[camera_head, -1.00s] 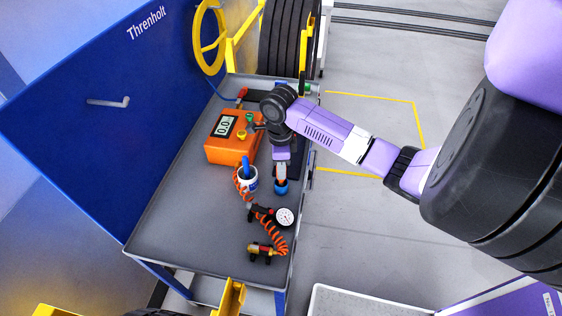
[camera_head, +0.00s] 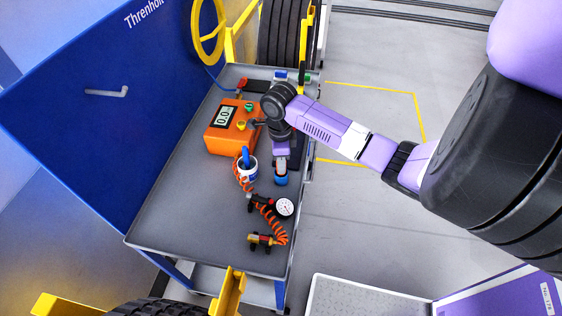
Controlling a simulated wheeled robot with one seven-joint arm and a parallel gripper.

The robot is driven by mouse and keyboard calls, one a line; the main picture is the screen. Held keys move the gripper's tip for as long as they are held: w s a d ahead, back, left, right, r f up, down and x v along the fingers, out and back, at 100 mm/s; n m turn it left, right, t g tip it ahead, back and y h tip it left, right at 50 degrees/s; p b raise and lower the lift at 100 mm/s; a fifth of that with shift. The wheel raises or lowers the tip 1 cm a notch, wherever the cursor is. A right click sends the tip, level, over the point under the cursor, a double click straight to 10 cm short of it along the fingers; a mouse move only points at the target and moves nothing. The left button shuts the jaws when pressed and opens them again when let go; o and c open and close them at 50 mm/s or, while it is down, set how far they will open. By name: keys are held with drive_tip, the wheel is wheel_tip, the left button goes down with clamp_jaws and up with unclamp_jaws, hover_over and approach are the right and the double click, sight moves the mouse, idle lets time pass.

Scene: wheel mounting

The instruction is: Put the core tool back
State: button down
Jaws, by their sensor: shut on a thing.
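My gripper (camera_head: 281,174) points down over the right edge of the grey cart top (camera_head: 190,210). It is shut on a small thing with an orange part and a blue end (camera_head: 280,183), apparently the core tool. Most of that tool is hidden by the gripper. I cannot tell whether it touches the cart top. A dark strip (camera_head: 298,152) lies just beside and behind the gripper, partly covered by it.
An orange box with a display (camera_head: 222,118) stands left of my gripper. A gauge (camera_head: 284,207) and coiled orange hose (camera_head: 272,224) lie in front. Small blue and green things (camera_head: 290,76) are behind. The cart's front left is clear.

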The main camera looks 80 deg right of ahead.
drive_tip(key=shift+f, duration=0.5)
idle(0.4)
drive_tip(key=c, duration=1)
unclamp_jaws()
drive_tip(key=shift+f, duration=0.1)
drive_tip(key=shift+r, duration=3.9)
